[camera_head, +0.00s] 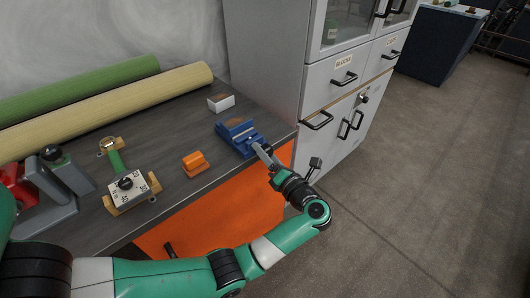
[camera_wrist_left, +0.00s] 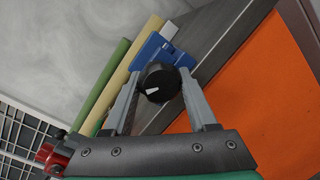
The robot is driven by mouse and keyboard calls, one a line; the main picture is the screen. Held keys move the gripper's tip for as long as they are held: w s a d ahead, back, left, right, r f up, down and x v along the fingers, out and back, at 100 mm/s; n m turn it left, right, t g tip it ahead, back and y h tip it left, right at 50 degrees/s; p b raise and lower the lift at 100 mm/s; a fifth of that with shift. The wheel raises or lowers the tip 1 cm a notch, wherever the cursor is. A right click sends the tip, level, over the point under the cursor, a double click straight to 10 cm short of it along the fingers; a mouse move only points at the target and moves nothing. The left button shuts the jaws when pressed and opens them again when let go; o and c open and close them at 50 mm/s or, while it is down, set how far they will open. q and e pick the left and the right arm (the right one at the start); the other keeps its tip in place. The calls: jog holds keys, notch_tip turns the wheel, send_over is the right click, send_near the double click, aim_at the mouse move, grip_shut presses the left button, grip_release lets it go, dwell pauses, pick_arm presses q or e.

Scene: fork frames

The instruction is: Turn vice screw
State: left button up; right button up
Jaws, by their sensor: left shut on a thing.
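The blue vice (camera_head: 238,140) sits on the workbench close to its front right edge. It also shows in the left wrist view (camera_wrist_left: 166,52), tilted. A black round knob (camera_wrist_left: 160,82) with a white mark stands at the front end of the vice, on its screw. My left gripper (camera_head: 259,147) reaches the vice from the front right. In the left wrist view its two grey fingers (camera_wrist_left: 160,80) lie on either side of the knob and are shut on it. In the head view the gripper mostly hides the knob. My right gripper is in neither view.
An orange block (camera_head: 195,163), a dial box (camera_head: 132,190) and a small white box (camera_head: 221,103) stand on the workbench (camera_head: 176,120). Green (camera_head: 85,83) and cream (camera_head: 120,102) rolls lie at the back. A grey cabinet (camera_head: 270,50) stands beyond the bench's right end.

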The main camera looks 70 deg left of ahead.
pick_arm(q)
jog(key=shift+c, duration=0.8)
jog(key=m+p, duration=0.1)
jog(key=p, duration=0.2)
jog(key=shift+r+m, duration=0.3)
jog(key=shift+r, duration=0.05)
jog(key=shift+f+m+p, duration=0.15)
jog(key=shift+m+p, duration=0.15)
jog(key=shift+f, duration=0.2)
jog(key=o, duration=1.4)
jog(key=shift+c, duration=0.2)
jog(key=w+d+p, duration=0.1)
jog(key=d, duration=1)
jog(key=shift+w+d+r, duration=0.2)
jog(key=shift+d, duration=0.05)
